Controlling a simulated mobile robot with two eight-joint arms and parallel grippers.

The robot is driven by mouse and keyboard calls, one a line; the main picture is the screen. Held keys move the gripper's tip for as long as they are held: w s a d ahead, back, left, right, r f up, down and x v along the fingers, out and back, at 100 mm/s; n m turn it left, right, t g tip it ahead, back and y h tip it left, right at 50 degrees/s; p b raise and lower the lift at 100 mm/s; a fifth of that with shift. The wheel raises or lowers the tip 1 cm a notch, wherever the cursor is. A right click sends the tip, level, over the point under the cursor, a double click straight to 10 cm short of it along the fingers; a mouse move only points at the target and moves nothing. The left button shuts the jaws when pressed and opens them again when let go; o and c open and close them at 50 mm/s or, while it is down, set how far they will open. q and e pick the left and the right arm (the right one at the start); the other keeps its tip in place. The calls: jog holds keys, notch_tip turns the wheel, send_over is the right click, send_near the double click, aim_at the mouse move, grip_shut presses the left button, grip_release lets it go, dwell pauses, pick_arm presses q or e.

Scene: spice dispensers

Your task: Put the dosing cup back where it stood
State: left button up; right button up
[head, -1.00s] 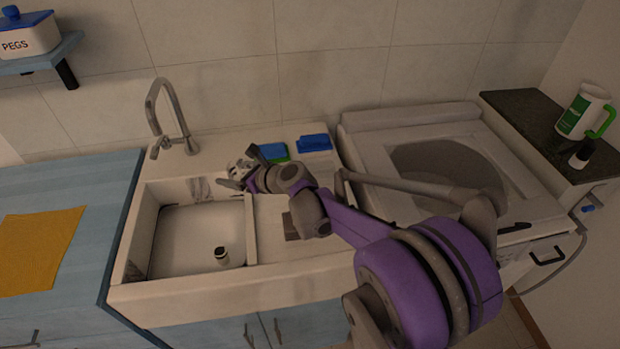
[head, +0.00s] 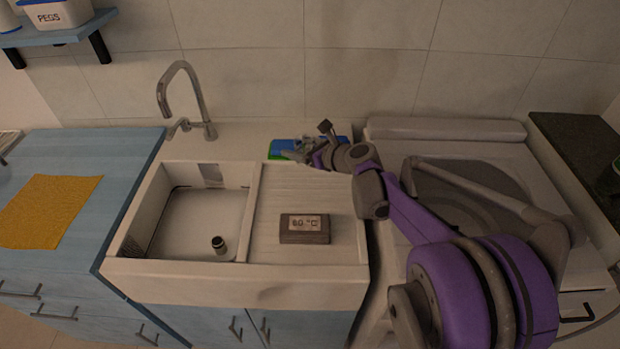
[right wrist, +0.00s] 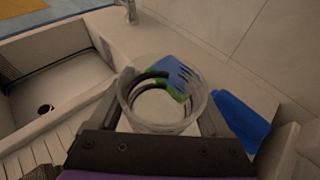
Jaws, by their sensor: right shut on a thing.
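The dosing cup (right wrist: 133,105) is a clear, round, see-through cup, seen from above between the fingers of my right gripper (right wrist: 160,112) in the right wrist view. The gripper is shut on it. In the head view my right gripper (head: 303,152) is behind the drainboard, in front of the blue and green sponge (head: 283,145). The cup is hard to make out there. The sponge also shows through and beyond the cup in the right wrist view (right wrist: 178,75). I cannot tell whether the cup touches the counter. My left gripper is not in view.
A grey box reading "60 °C" (head: 305,229) sits on the drainboard. A blue item (right wrist: 240,118) stands right of the cup. A faucet (head: 165,95) rises behind the basin.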

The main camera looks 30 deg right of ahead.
aim_at(302, 179)
notch_tip(302, 179, down, 9)
jog(key=shift+a+r+b, duration=0.1)
jog(key=shift+b, duration=0.3)
jog(key=shift+f, duration=0.25)
jog(key=o, duration=1.4)
jog(key=shift+c, duration=0.2)
jog(key=shift+r, duration=0.15)
jog(key=shift+s+r, duration=0.2)
jog(key=shift+s, duration=0.05)
jog(key=v, duration=1.1)
jog(key=shift+s, duration=0.2)
